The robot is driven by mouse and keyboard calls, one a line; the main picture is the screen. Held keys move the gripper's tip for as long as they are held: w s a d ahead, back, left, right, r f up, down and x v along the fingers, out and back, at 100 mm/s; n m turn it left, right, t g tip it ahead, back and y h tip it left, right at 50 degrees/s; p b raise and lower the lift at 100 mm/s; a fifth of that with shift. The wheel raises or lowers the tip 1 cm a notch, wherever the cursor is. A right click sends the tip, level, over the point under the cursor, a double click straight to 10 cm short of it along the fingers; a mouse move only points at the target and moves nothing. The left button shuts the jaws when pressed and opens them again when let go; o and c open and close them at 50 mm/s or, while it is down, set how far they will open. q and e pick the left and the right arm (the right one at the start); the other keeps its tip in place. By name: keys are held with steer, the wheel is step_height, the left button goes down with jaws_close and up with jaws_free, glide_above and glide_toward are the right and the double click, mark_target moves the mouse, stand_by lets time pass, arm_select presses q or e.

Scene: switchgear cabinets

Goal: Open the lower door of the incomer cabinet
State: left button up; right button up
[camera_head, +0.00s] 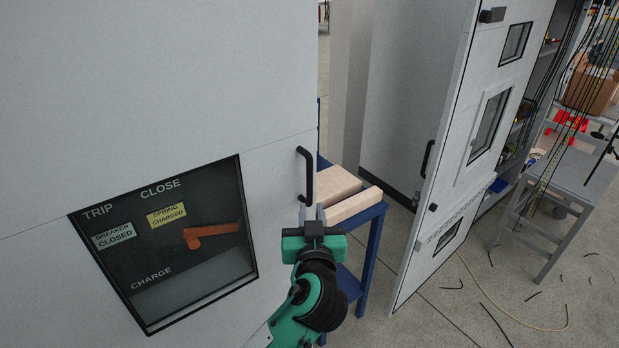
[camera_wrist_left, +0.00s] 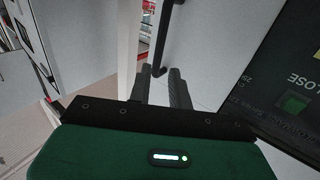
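The lower door (camera_head: 275,205) of the grey cabinet fills the lower left of the head view, below a thin seam, and looks shut. Its dark window (camera_head: 165,250) shows TRIP, CLOSE and CHARGE lettering and an orange lever. A black vertical bar handle (camera_head: 306,172) is near the door's right edge; it also shows in the left wrist view (camera_wrist_left: 163,38). My left gripper (camera_head: 316,212) is at the handle's lower end. In the wrist view its two fingers (camera_wrist_left: 160,78) are apart, with the handle's lower end in line with the gap; contact cannot be told. My right gripper is not in view.
A blue table (camera_head: 367,248) with pale boxes (camera_head: 345,195) stands just right of the door. Another cabinet's door (camera_head: 455,170) hangs open further right. Some floor between is clear.

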mark_target(310, 182)
arm_select(q)
steer(key=w+p, duration=0.1)
steer(key=w, duration=0.4)
steer(key=w+p, duration=0.2)
steer(key=w, duration=0.3)
steer(key=shift+a+r, duration=0.1)
steer(key=shift+a, duration=0.1)
steer(key=shift+w, duration=0.75)
jaws_close()
